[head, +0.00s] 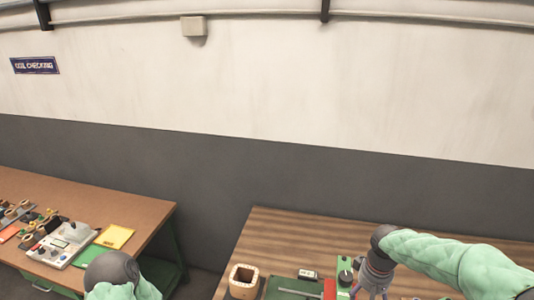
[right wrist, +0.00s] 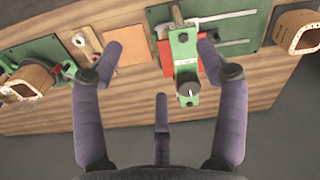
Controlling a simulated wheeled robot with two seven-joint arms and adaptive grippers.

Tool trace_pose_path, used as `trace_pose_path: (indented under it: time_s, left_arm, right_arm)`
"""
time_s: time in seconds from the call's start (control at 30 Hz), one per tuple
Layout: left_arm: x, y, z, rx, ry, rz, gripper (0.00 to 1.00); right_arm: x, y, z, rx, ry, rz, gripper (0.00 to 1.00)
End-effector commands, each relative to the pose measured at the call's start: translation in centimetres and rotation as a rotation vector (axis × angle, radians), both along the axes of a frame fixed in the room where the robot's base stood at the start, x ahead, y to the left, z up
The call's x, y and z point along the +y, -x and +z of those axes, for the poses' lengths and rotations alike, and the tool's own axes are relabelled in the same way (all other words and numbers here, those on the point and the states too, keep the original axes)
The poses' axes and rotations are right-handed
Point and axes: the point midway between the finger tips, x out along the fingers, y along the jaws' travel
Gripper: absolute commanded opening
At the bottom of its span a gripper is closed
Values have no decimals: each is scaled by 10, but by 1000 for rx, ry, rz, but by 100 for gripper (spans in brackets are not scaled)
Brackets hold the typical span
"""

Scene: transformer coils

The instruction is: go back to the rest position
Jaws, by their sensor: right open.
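My right gripper (right wrist: 155,75) is open and empty in the right wrist view, its purple-grey fingers spread above the wooden bench (right wrist: 110,110). In the head view my right arm comes in from the right in a green sleeve, and the right gripper (head: 372,288) hangs low over the bench beside a green device with a black knob (head: 345,272). In the right wrist view this device (right wrist: 185,62) lies beyond and between the fingertips, with no contact visible. Part of my left arm shows at the lower left of the head view; its gripper is out of view.
A square wooden coil former (head: 243,281) stands on the striped bench (head: 285,225). Coil formers also show at the left (right wrist: 30,80) and right (right wrist: 297,32) in the wrist view. A brown table (head: 140,205) at left holds a meter (head: 62,243) and a yellow pad (head: 115,236). A gap separates the tables.

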Motion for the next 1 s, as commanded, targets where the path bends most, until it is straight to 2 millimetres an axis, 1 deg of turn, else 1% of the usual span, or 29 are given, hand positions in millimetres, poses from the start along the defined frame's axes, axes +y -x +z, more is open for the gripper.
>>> trace_pose_path:
  time_s: [0.03,0.17,0.37,0.53,0.67,0.77,0.8,0.87,0.9,1.0]
  left_arm:
    - [0,0,0,1,0,0,74]
    - [0,0,0,0,0,0,74]
    - [0,0,0,-1,0,0,74]
    - [0,0,0,1,0,0,74]
    - [0,0,0,0,0,0,74]
    - [0,0,0,0,0,0,74]
    - [0,0,0,0,0,0,74]
    - [0,0,0,0,0,0,74]
    - [0,0,0,0,0,0,74]
    - [0,0,0,0,0,0,74]
  right_arm:
    - [4,1,-8,5,-10,1,74]
    - [12,1,-24,7,-34,1,74]
    - [28,4,-56,12,-82,-5,74]
    - [47,10,-91,16,-134,-18,74]
    - [66,21,-126,24,-185,-40,74]
    - [85,35,-159,33,-233,-71,74]
    - [93,43,-173,38,-253,-89,74]
    - [105,56,-194,43,-282,-119,74]
    - [113,65,-207,47,-299,-140,74]
    - [130,90,-237,55,-332,-201,74]
